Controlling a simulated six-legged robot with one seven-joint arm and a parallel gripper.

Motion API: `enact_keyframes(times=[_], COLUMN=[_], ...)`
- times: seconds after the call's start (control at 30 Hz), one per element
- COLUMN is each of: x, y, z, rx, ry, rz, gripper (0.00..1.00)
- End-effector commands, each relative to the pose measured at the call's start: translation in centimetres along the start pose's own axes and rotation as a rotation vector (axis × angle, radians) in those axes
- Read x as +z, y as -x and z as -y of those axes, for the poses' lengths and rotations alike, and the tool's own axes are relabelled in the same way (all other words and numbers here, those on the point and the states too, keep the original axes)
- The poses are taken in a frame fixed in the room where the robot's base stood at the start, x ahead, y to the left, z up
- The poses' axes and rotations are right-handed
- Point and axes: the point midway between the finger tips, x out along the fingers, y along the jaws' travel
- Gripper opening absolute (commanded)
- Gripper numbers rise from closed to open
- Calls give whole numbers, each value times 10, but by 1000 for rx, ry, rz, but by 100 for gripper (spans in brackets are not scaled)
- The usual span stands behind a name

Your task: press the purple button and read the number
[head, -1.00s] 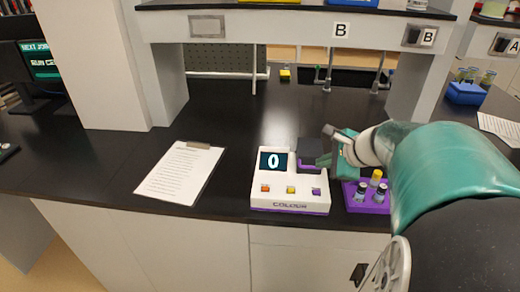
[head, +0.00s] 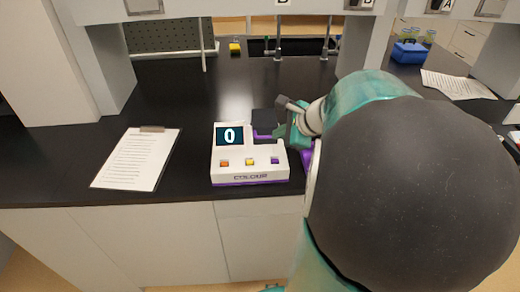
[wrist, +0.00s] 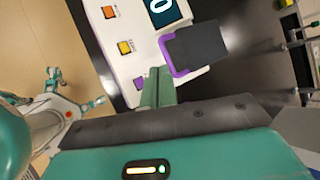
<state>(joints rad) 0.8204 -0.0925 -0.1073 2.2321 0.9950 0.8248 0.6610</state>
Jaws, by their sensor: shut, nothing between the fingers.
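The white COLOUR device (head: 232,177) stands near the counter's front edge, and its screen (head: 230,135) reads 0. On its front are an orange button (head: 224,164), a yellow button (head: 250,162) and the purple button (head: 275,160) at the right. In the wrist view the purple button (wrist: 139,83) shows just left of my gripper's fingers (wrist: 157,75). My gripper (head: 279,132) is shut and empty, over the device's right side beside its dark block with purple trim (head: 264,122). I cannot tell its height above the button, and no contact shows.
A clipboard with paper (head: 136,160) lies left of the device. A purple rack (head: 307,157) is mostly hidden behind my arm. A blue box (head: 408,51) stands farther back right. The counter behind the device is largely clear.

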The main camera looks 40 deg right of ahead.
Motion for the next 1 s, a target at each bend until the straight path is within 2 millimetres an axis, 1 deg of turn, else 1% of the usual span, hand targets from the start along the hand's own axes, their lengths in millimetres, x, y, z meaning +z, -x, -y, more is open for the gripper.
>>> enact_keyframes(times=[0.1, 0.3, 0.5, 0.63, 1.0], x=[-8, -22, -31, -33, -33], y=[-12, -31, -44, -48, -48], z=[-9, -23, -32, -34, -34], rx=[4, 4, 3, 1, 1], ry=[-1, -1, 1, 2, 3], rz=[0, 0, 1, 1, 1], gripper=[0, 0, 0, 0, 0])
